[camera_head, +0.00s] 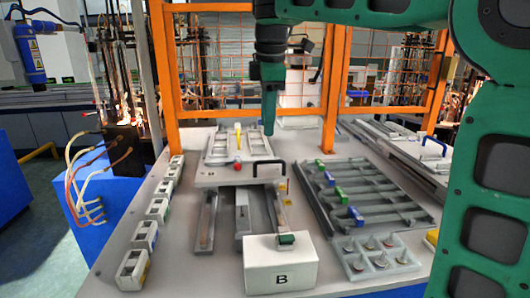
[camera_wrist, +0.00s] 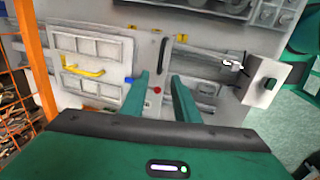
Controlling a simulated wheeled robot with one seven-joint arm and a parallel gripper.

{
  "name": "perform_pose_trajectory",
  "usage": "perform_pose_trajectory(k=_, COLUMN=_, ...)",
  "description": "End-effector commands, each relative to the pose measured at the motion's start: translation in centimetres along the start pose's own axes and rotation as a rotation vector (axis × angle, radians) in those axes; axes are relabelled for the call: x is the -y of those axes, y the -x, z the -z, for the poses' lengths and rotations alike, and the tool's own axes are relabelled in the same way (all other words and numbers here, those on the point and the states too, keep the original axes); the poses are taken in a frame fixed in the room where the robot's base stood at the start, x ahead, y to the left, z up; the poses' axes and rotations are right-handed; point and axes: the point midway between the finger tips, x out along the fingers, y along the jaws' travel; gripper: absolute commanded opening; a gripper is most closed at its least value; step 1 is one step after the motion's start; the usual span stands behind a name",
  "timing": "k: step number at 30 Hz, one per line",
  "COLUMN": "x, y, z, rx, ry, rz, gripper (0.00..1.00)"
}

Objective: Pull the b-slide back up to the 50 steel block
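A pale slide carriage (camera_head: 228,178) with a framed plate, a yellow handle, a red knob and a black handle sits across the rails. It also shows in the wrist view (camera_wrist: 118,95). I take it for the b-slide, but no label on it is readable. A white box marked B (camera_head: 280,268) stands at the front end of the rails, in line with them. My gripper (camera_head: 268,132) points down above the carriage's far right side. In the wrist view its two green fingers (camera_wrist: 160,82) are apart and empty, with the red knob (camera_wrist: 156,90) showing between them. I cannot identify the 50 steel block.
A grey rack (camera_head: 375,205) with green and blue pieces lies right of the rails. A small tray (camera_head: 375,268) with round knobs is in front of it. Several white blocks (camera_head: 145,234) line the table's left edge. An orange mesh fence (camera_head: 337,80) stands behind.

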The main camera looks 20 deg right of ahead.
Motion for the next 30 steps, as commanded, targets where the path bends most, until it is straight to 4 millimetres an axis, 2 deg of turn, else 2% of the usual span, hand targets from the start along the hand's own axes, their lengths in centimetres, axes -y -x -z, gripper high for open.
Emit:
perform_pose_trajectory(k=5, x=-0.1, y=-1.9, z=-0.6, rx=0.004, ry=-0.006, rz=0.003, gripper=0.28)
perform_pose_trajectory(k=12, x=-0.1, y=-6.2, z=-0.8, rx=0.004, ry=-0.011, rz=0.004, gripper=0.28)
perform_pose_trajectory(k=18, x=-0.1, y=-9.0, z=-0.8, rx=0.004, ry=-0.012, rz=0.003, gripper=0.28)
perform_pose_trajectory(k=24, x=-0.1, y=-10.3, z=-0.8, rx=0.002, ry=-0.012, rz=0.002, gripper=0.28)
perform_pose_trajectory(k=30, x=-0.1, y=-10.5, z=-0.8, rx=0.002, ry=-0.012, rz=0.000, gripper=0.28)
